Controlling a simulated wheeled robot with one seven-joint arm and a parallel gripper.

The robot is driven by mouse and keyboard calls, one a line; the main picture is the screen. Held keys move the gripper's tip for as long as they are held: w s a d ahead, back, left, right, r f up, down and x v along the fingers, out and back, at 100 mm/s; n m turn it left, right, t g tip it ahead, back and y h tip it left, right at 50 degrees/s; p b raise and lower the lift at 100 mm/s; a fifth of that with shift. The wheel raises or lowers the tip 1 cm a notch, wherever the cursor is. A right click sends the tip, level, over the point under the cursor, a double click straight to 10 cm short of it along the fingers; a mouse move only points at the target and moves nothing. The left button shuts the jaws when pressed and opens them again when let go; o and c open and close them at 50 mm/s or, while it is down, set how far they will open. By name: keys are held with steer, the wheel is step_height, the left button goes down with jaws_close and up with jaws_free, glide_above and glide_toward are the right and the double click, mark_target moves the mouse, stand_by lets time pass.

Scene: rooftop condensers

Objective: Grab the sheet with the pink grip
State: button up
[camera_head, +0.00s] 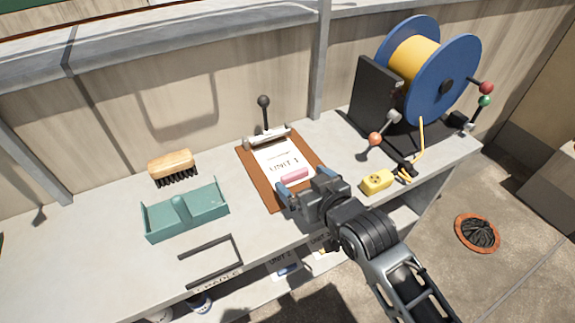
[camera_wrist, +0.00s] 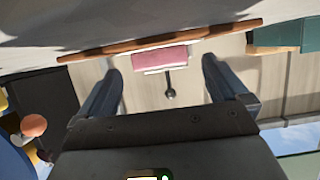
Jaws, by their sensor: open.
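A white sheet (camera_head: 270,154) marked UNIT 1 lies on a brown clipboard (camera_head: 254,173) on the bench, its far end at the metal clip (camera_head: 268,137). A pink grip (camera_head: 294,174) sits on the sheet's near edge. In the wrist view the pink grip (camera_wrist: 160,57) shows centred between my two fingers, beyond their tips. My gripper (camera_head: 307,183) is open and empty, just in front of the clipboard's near end. In the wrist view my gripper (camera_wrist: 162,75) has a wide gap between its fingers. Contact with the grip cannot be seen.
A blue reel (camera_head: 455,75) with knobbed levers and a yellow box (camera_head: 377,181) stand right. A brush (camera_head: 172,163), teal tray (camera_head: 160,226) and dark frame (camera_head: 208,246) lie left. A black-knobbed lever (camera_head: 264,102) rises behind the clipboard. More labelled sheets (camera_head: 283,261) hang below.

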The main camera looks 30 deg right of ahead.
steer(key=shift+x, duration=1.1)
steer(key=c, duration=1.1)
steer(key=shift+r, duration=0.2)
